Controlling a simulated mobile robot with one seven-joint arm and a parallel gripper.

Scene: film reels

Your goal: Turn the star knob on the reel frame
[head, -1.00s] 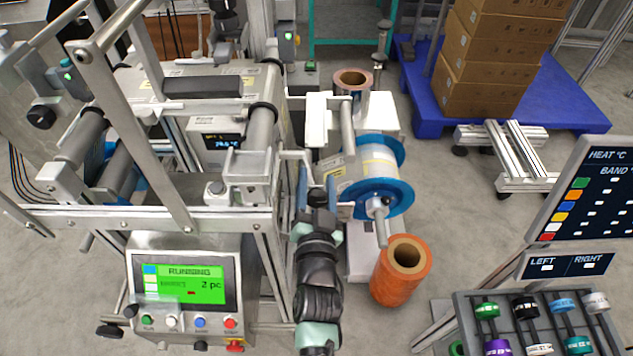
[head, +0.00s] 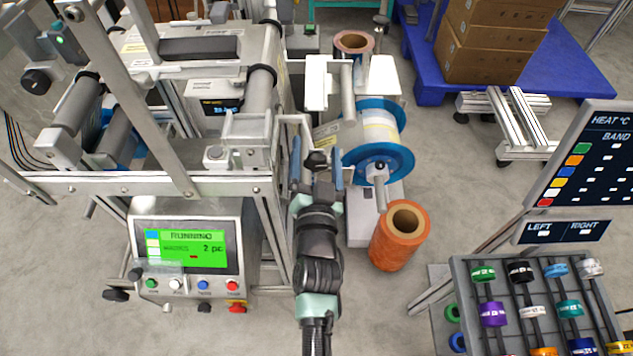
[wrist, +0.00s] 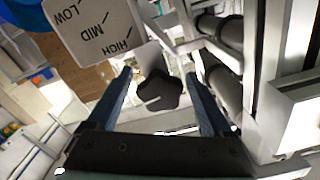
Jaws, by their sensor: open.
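My gripper (wrist: 159,76) is open, with one blue finger on each side of the knob and visible gaps between. In the head view, my gripper (head: 316,172) points at the reel frame (head: 300,122), and the dark knob (head: 316,160) shows between its fingers. I cannot tell how deep the knob is between the fingers.
A blue-flanged reel (head: 378,140) is just right of my gripper, with an orange roll (head: 401,238) below it. A control panel (head: 188,248) reading RUNNING stands at left. A rack of coloured rolls (head: 478,300) is at lower right. Grey floor between is clear.

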